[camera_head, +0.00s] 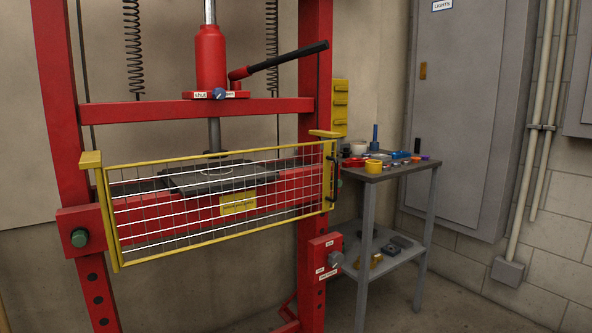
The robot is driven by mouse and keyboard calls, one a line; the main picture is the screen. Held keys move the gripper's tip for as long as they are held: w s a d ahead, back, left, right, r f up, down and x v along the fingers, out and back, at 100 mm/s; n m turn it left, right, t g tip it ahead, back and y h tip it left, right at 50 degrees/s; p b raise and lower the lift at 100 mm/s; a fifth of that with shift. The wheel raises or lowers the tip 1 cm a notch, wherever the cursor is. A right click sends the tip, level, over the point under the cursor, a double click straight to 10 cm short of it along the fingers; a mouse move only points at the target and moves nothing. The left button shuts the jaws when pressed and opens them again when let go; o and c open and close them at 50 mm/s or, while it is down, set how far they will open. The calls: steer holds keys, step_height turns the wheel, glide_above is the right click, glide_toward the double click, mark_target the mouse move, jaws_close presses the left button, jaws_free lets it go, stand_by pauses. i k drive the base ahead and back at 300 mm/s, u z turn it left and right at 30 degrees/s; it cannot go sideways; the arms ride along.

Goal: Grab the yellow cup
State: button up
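The yellow cup (374,166) is small and stands on the top of a grey side table (400,169), near its front left edge. It looks upright. Several small items sit close behind it and beside it. My gripper is not in this view, so its state and its distance from the cup are not shown.
A red press frame (317,200) with a yellow mesh guard (220,205) stands left of the table, close to the cup. White, red, blue and orange items crowd the tabletop. A lower shelf (385,250) holds more parts. A grey cabinet (465,110) stands behind on the right.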

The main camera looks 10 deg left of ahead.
mark_target(372, 165)
steer(key=u, duration=0.8)
steer(key=i, duration=0.35)
